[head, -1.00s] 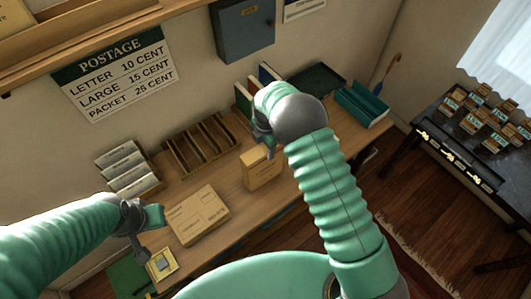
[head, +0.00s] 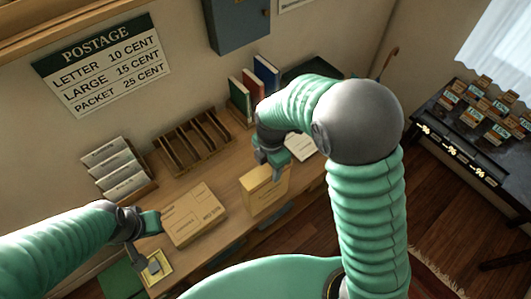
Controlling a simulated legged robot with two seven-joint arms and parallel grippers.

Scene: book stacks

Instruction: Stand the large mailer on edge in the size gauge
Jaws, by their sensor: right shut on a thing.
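A tan mailer (head: 262,194) is upright on edge at the front of the desk, right of centre. My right gripper (head: 272,160) is shut on its top edge from above. I cannot tell whether its lower edge touches the desk. A wooden rack with several slots (head: 193,142), perhaps the size gauge, stands behind and to the left, against the wall; its slots look empty. My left gripper (head: 149,238) looks open and empty, at the desk's front left.
A flat tan parcel (head: 195,214) lies left of the mailer. White envelopes (head: 117,168) stand in a holder at the left. A yellow pad (head: 157,268) lies below my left gripper. Books (head: 240,98) stand at the back. A side table (head: 464,140) is at the right.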

